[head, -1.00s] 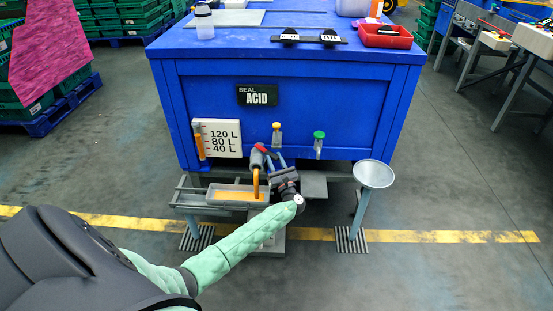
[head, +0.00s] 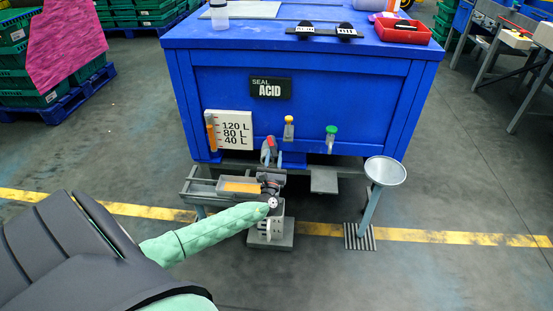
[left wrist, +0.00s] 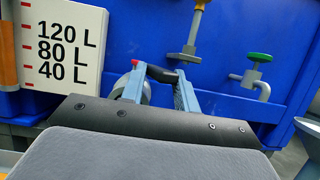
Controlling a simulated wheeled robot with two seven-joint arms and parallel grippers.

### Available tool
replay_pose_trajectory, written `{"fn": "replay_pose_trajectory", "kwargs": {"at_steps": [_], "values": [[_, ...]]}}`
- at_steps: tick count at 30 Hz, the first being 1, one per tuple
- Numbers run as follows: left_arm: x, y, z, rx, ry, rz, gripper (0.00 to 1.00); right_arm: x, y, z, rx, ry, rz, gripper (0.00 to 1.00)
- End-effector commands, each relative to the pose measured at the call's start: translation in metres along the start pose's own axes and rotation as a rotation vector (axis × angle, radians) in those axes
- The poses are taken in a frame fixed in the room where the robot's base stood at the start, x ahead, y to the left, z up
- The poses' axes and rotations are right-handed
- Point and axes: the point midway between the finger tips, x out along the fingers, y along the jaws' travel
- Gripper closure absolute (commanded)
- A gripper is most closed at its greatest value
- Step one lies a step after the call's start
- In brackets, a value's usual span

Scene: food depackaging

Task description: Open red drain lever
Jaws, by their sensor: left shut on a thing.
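The red drain lever (head: 271,141) is at the low front edge of the blue acid tank, just right of the level scale. My left gripper (head: 271,157) reaches it from the front, with its blue-grey fingers around it. In the left wrist view the fingers (left wrist: 160,82) close on a dark bar between them, and a bit of red (left wrist: 136,62) shows by the left finger. The grey drain body (left wrist: 120,86) is partly hidden behind that finger. A tray (head: 204,188) holding orange liquid (head: 240,187) is below; my gripper hides part of it. My right gripper is out of view.
The blue tank (head: 350,110) stands behind, with a level scale (head: 230,130), a yellow-topped tap (head: 289,127) and a green-topped tap (head: 331,136). A round funnel (head: 385,170) stands to the right. Open floor lies in front.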

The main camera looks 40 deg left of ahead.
Motion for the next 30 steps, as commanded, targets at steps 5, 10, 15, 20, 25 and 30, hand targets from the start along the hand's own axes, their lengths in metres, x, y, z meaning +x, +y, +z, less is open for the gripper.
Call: {"fn": "replay_pose_trajectory", "kwargs": {"at_steps": [5,10,15,20,25,30], "values": [[0.004,0.002,0.003,-0.006,-0.005,-0.012,1.0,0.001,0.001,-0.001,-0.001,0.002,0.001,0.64],[0.004,0.002,0.004,-0.007,-0.005,-0.013,1.0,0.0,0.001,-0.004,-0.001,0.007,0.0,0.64],[0.004,0.002,0.004,-0.007,-0.005,-0.012,0.68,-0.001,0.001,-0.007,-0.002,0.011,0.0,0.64],[0.003,0.002,0.003,-0.007,-0.004,-0.013,0.49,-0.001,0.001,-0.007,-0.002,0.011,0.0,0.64],[0.002,0.002,0.002,-0.006,-0.002,-0.013,0.49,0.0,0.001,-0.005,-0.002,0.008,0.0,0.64],[-0.008,0.001,0.0,-0.006,0.0,-0.013,0.49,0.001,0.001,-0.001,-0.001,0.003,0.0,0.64]]}}
